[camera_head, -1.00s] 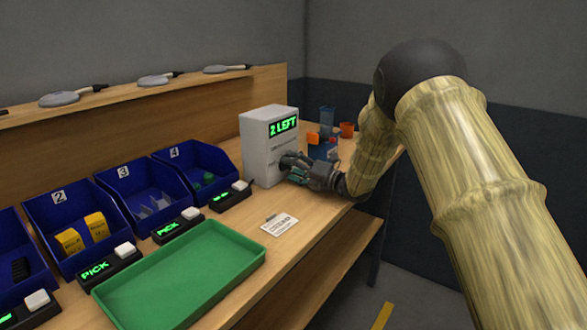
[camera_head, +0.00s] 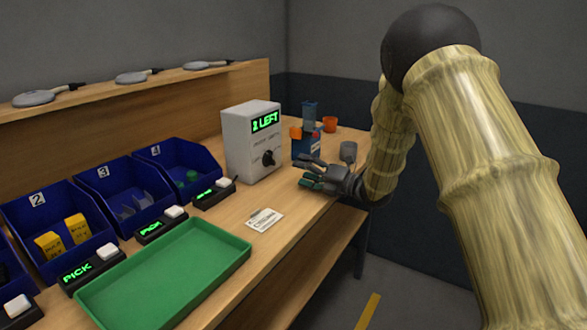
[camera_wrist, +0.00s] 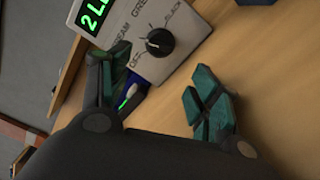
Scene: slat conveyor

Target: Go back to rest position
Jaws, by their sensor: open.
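My gripper (camera_head: 312,175) is open and empty over the bench, just right of and in front of the white box (camera_head: 249,147). The box has a green display, reading something like "2 LEFT", and a black knob (camera_head: 268,158) on its front. In the wrist view, my two fingers (camera_wrist: 160,92) are spread apart, with bare wood between them. The knob also shows there (camera_wrist: 160,42), beyond the fingertips and apart from them, its pointer among printed words such as "OFF" and "SLACK".
Blue bins (camera_head: 90,218) with small parts line the bench, with PICK displays in front. A green tray (camera_head: 172,284) and a white card (camera_head: 264,220) lie nearer. A blue holder (camera_head: 307,145), an orange cup (camera_head: 330,124) and a grey cylinder (camera_head: 348,152) stand behind my gripper.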

